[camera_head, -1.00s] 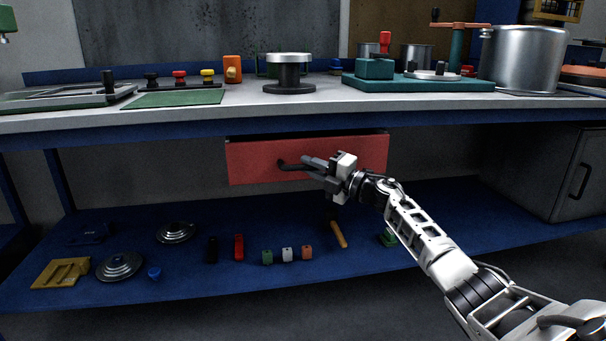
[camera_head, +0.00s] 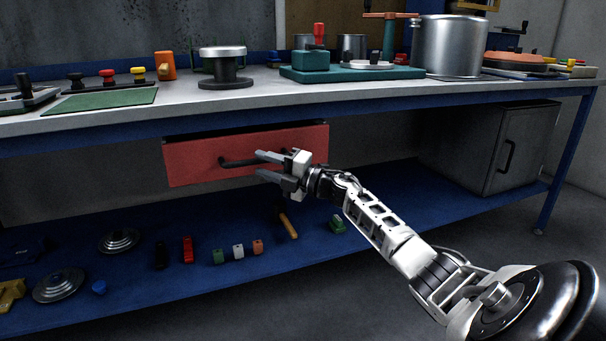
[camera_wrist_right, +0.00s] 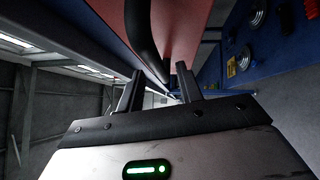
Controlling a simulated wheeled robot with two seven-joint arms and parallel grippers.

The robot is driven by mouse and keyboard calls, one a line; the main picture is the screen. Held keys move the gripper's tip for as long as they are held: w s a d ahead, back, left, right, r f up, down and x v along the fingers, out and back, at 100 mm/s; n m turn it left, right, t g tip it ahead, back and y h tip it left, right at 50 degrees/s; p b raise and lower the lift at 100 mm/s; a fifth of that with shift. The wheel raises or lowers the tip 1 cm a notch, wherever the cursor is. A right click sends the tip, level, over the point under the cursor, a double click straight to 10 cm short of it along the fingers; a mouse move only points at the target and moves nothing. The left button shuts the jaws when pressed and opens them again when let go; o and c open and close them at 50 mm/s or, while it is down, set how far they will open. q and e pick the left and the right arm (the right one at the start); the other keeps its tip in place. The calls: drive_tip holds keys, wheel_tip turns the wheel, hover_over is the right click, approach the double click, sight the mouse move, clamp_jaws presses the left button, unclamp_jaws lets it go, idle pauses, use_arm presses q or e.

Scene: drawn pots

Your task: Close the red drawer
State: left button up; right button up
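The red drawer (camera_head: 196,166) hangs under the workbench top, with a dark gap along its upper edge, so it looks partly pulled out. Its dark bar handle (camera_head: 238,163) runs across the front. My right gripper (camera_head: 260,165) is in front of the handle's right part, its two fingers apart and nothing held between them. In the right wrist view, the fingers (camera_wrist_right: 160,70) are apart and point toward the dark handle (camera_wrist_right: 143,35) and the red front (camera_wrist_right: 185,25). Whether a finger touches the handle I cannot tell. My left gripper is out of view.
The workbench top (camera_head: 190,98) carries a steel pot (camera_head: 448,48) and a teal base (camera_head: 350,74) above the drawer. A blue lower shelf (camera_head: 370,190) holds lids and small blocks. A grey cabinet (camera_head: 490,150) stands at right. The space before the drawer is clear except for my arm.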

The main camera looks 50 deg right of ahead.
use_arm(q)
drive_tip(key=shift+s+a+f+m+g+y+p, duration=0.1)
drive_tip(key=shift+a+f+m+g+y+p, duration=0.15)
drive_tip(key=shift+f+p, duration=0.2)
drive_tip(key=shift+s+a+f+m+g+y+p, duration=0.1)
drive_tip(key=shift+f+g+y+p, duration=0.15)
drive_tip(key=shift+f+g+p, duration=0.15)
use_arm(e)
drive_tip(key=v, duration=1.2)
drive_tip(key=shift+s, duration=0.2)
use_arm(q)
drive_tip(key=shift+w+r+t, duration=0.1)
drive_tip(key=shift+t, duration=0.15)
use_arm(e)
drive_tip(key=shift+r, duration=0.1)
